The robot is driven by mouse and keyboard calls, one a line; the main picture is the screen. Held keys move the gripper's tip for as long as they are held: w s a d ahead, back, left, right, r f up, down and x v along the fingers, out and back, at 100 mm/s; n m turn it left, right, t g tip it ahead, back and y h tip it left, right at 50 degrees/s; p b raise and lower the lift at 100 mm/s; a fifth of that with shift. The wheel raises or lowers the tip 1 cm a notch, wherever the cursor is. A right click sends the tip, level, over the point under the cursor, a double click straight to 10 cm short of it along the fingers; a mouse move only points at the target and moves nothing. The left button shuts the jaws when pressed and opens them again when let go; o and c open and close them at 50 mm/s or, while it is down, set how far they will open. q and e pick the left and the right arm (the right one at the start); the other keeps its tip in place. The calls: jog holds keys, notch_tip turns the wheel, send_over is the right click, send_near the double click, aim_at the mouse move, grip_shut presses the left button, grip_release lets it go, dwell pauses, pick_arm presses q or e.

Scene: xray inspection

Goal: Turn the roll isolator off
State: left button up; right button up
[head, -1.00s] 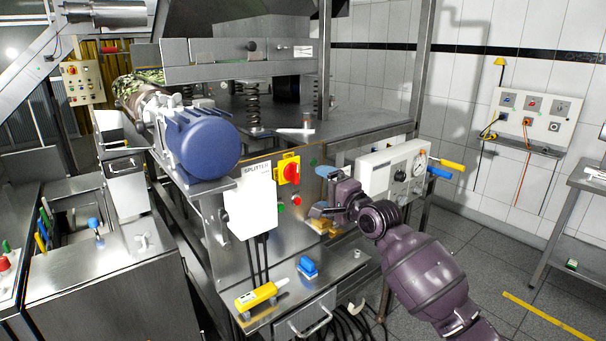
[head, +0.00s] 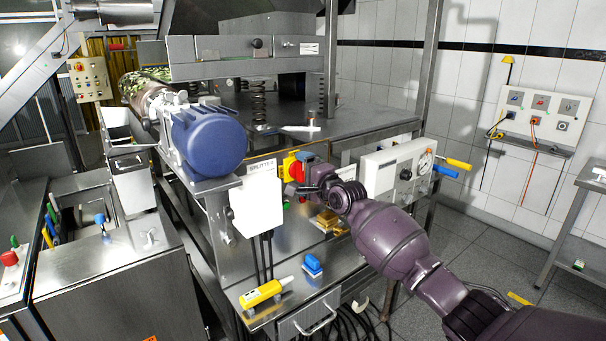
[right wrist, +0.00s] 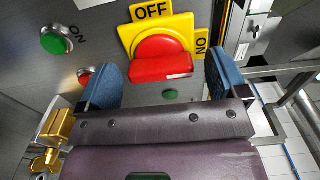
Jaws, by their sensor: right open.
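The isolator (head: 286,168) is a red rotary knob on a yellow plate, on the steel machine front beside the white SPLITTER box. In the right wrist view its red handle (right wrist: 162,66) lies crosswise, with OFF printed above and ON at the right. No "roll" label is readable. My right gripper (head: 299,173) is in front of the isolator and partly covers it in the head view. Its blue-padded fingers (right wrist: 162,78) are open, one at each side of the handle, with visible gaps and nothing held. My left gripper is not in view.
A green ON button (right wrist: 57,40) is left of the isolator; a partly hidden red button (right wrist: 86,76) is near the left finger. A white gauge panel (head: 385,178) stands right of my arm. A yellow pendant (head: 262,293) and blue item (head: 312,265) lie on the shelf below.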

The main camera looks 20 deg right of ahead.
jog(key=shift+w, duration=0.2)
jog(key=c, duration=0.9)
jog(key=shift+c, duration=0.2)
